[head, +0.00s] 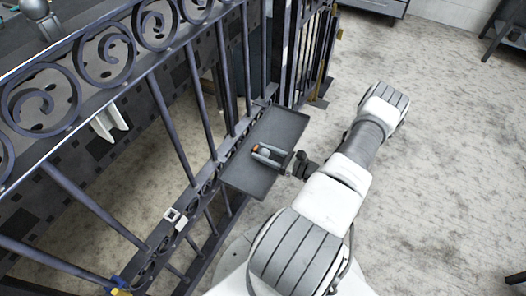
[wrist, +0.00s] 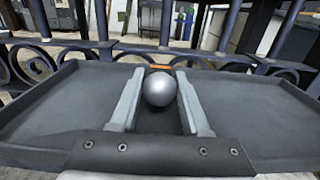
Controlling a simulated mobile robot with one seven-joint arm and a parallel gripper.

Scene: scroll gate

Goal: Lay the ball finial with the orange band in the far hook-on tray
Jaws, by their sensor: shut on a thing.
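The ball finial (wrist: 160,88) is a silver-grey ball with an orange band (wrist: 159,68) at its far end. My gripper (head: 263,152) is shut on it, with a pale finger on each side in the wrist view (wrist: 160,76). The finial also shows in the head view (head: 265,153). The dark grey hook-on tray (head: 286,122) hangs on the gate's lower rail, and its floor and raised rims show in the wrist view (wrist: 55,112). The gripper and finial are over the tray's middle. I cannot tell whether the finial touches the tray floor. Only one tray is clearly seen.
The dark iron gate (head: 178,125), with bars and scrolls, runs along the left, close beyond the tray. A white bracket (head: 109,122) shows behind its bars, and a small white clip (head: 175,217) is on the lower rail. The floor (head: 440,150) at right is open.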

